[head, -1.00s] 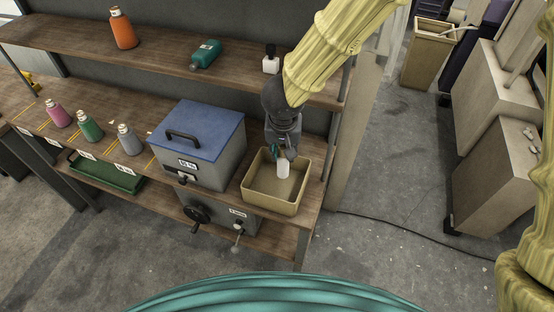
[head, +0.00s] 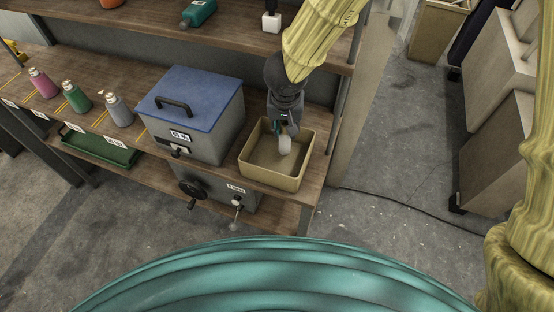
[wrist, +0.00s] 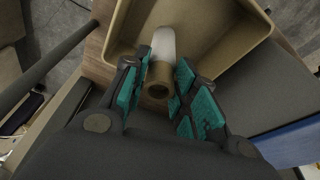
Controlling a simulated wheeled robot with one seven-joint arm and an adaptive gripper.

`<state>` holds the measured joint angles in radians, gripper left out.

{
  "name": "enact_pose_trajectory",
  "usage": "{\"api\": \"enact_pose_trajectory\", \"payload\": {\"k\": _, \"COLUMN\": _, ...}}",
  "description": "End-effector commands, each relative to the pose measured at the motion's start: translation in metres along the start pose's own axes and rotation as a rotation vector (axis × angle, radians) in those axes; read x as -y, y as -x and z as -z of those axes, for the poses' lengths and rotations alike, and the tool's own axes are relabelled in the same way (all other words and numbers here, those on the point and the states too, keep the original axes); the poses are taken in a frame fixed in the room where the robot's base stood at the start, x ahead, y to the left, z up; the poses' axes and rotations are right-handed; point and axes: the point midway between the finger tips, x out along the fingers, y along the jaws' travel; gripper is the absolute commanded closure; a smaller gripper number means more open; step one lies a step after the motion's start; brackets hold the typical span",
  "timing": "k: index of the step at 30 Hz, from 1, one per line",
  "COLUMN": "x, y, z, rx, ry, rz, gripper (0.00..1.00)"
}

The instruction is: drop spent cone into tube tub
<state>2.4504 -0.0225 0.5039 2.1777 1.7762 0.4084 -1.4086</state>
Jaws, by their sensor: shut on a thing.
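The spent cone is a small white cone (head: 285,145) with a brown tube end, which shows in the wrist view (wrist: 160,68). My gripper (head: 281,131) is shut on it, with teal finger pads on either side of the brown end in the wrist view (wrist: 160,88). The tube tub is an open tan tub (head: 268,179) at the right end of the shelf. In the head view the cone hangs within the tub's outline, tilted. In the wrist view the tub (wrist: 228,58) lies behind the cone. I cannot tell the cone's exact height above the tub floor.
A grey box with a blue lid (head: 193,97) stands close left of the tub. An upper shelf (head: 150,22) runs behind, and a post (head: 330,130) stands right of the tub.

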Motion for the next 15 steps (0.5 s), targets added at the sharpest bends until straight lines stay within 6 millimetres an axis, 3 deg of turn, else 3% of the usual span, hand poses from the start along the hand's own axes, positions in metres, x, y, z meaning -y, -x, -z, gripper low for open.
{"api": "enact_pose_trajectory", "payload": {"k": 15, "x": 0.0, "y": -0.018, "z": -0.004, "rx": -0.001, "ry": 0.002, "rz": 0.0, "gripper": 0.97}}
